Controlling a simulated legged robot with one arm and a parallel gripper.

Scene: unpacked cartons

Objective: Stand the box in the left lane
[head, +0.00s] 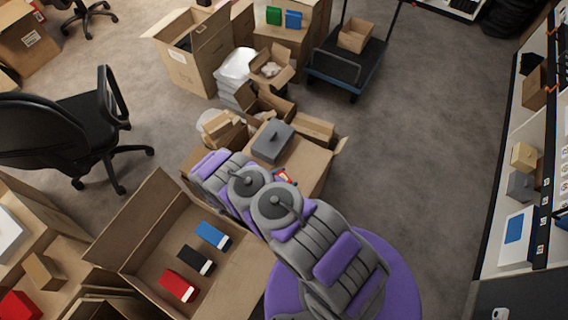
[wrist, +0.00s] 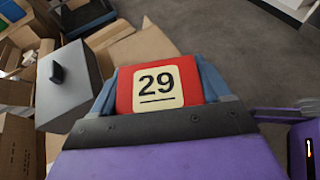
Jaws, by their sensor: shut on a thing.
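My gripper (wrist: 157,74) is shut on a red box (wrist: 126,92) with a cream label reading "29", upright in the wrist view. The blue-grey fingers press on its left and right sides. In the head view only a bit of the red box (head: 286,175) shows past my arm, over or near a carton top; I cannot tell whether it touches anything. A left lane cannot be made out for certain in either view.
A grey lidded box (head: 272,141) sits on the carton (head: 312,165) beside the gripper. An open carton (head: 150,262) at lower left holds a blue, a black and a red box. Shelving (head: 500,200) runs along the right; floor (head: 420,150) between is clear.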

